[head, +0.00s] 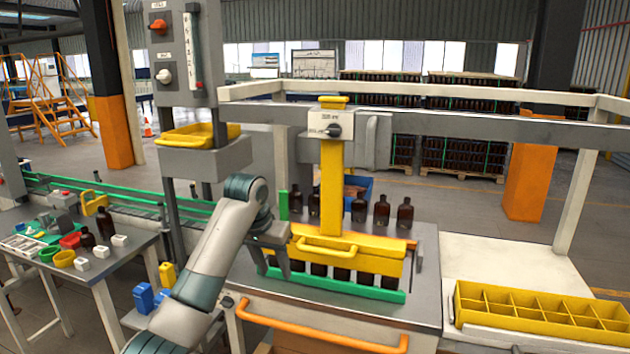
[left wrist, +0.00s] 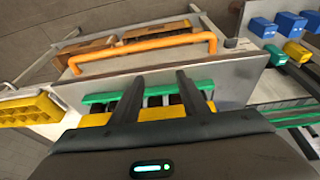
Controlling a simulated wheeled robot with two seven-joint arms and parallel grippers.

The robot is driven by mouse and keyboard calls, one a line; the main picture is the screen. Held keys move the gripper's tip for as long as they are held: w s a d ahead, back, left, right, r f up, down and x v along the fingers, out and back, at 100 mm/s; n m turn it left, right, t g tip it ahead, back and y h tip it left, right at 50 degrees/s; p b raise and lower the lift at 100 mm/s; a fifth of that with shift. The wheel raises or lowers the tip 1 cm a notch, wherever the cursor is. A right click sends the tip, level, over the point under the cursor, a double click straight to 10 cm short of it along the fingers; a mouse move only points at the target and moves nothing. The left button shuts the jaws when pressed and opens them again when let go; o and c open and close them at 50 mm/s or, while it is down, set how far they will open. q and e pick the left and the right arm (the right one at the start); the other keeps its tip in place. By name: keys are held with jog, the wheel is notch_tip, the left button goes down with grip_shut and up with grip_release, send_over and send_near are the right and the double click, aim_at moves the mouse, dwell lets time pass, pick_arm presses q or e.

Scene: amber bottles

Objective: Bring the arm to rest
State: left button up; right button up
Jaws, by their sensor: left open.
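My left arm comes in from the lower left of the head view. Its gripper (head: 272,272) is at the left end of a yellow fixture (head: 365,262) with a handle, close above a green strip (head: 340,287) at the station's front. In the left wrist view the two dark fingers (left wrist: 158,80) are spread apart with nothing held between them. The green strip (left wrist: 103,98) and dark bottles show behind and between them. I cannot tell whether the fingers touch the fixture. My right gripper is in neither view.
Amber bottles (head: 404,213) stand behind the yellow fixture. A yellow divided crate (head: 455,305) sits on the pale table at right. An orange bar (head: 315,338) crosses the station's front. A side table (head: 110,258) with bottles and small parts is at left. A yellow post (head: 332,185) stands mid-station.

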pick_arm(q)
jog(key=s+a+f, duration=0.2)
jog(key=s+f, duration=0.9)
jog(key=f, duration=0.3)
jog(key=s+a+f, duration=0.2)
jog(key=s+f, duration=1)
jog(key=f, duration=0.2)
jog(key=s+a+f+n+y, duration=0.1)
jog(key=s+a, duration=0.2)
jog(key=s, duration=0.7)
jog(key=s+a+f, duration=0.1)
jog(key=s+a, duration=0.2)
jog(key=s, duration=0.7)
jog(key=s+a+f+n+y, duration=0.1)
jog(key=s+a, duration=0.2)
jog(key=s, duration=0.8)
notch_tip(320, 180, down, 32)
jog(key=g+b, duration=0.1)
jog(key=b, duration=0.4)
jog(key=s+a+f+b, duration=0.1)
jog(key=s+f+b, duration=0.1)
jog(key=s+f, duration=0.7)
jog(key=s+a+f+g+b, duration=0.1)
jog(key=s+f+b, duration=0.1)
jog(key=s+f, duration=0.7)
notch_tip(320, 180, down, 5)
jog(key=shift+s+a, duration=0.3)
